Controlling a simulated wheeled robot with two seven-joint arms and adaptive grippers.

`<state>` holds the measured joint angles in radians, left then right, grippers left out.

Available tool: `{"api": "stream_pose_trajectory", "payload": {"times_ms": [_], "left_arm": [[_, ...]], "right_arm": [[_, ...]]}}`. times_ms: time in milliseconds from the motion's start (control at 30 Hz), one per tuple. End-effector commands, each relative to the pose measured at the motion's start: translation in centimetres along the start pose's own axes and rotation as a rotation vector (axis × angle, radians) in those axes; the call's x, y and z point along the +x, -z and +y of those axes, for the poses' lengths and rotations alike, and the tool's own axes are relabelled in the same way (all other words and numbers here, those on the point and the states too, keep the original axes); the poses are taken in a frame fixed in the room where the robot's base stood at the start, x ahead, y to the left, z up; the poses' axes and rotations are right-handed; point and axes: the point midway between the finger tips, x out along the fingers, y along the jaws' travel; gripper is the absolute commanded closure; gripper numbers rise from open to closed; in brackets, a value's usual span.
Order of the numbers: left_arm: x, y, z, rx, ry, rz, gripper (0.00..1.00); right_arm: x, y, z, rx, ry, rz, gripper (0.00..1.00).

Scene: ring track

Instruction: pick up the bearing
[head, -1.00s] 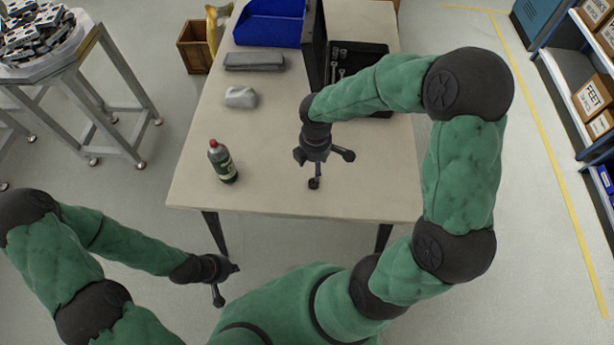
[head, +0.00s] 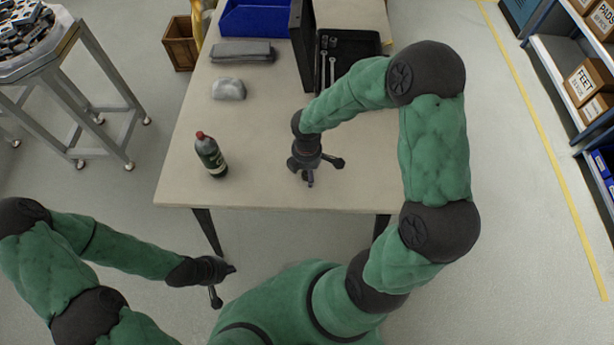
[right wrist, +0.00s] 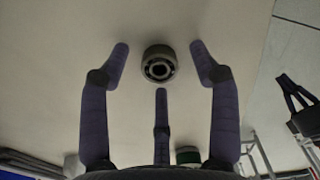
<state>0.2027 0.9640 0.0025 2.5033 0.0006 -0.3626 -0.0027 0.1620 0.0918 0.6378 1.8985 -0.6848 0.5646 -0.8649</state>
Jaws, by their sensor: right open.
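The bearing (right wrist: 159,64) is a small dark grey ring with a hole in its middle. In the right wrist view it lies on the pale table top (head: 260,120), between the spread fingers of my right gripper (right wrist: 158,50). The fingers look apart from it, and the gripper is open. In the head view my right gripper (head: 312,172) is low over the near part of the table and hides most or all of the bearing. My left gripper (head: 224,284) is in front of the table's near edge, with its fingers spread and empty.
A bottle with a red cap (head: 211,155) stands on the table left of my right gripper. Further back are a crumpled pale cloth (head: 229,89), a grey folded item (head: 242,51), a blue bin (head: 257,18) and a black toolbox (head: 302,45) with tools.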

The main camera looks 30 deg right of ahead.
Motion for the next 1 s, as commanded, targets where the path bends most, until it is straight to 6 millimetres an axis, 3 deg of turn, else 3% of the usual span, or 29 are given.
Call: {"api": "stream_pose_trajectory", "payload": {"times_ms": [233,267,467,833,1000], "left_arm": [[0.1,0.0,0.0,0.000,0.000,0.000,1.00],[0.1,0.0,0.0,0.000,0.000,0.000,1.00],[0.1,0.0,0.0,0.000,0.000,0.000,1.00],[0.0,0.0,0.0,0.000,0.000,0.000,1.00],[-0.6,0.0,0.2,0.000,0.000,0.000,1.00]], "right_arm": [[0.3,0.0,0.1,0.000,-0.002,0.000,0.38],[0.3,0.0,0.1,0.000,-0.002,0.000,0.44],[0.3,0.0,0.1,0.000,-0.002,0.000,0.99],[0.1,0.0,0.1,0.000,-0.002,0.000,1.00],[-1.1,0.0,0.1,0.001,-0.002,0.000,1.00]]}}
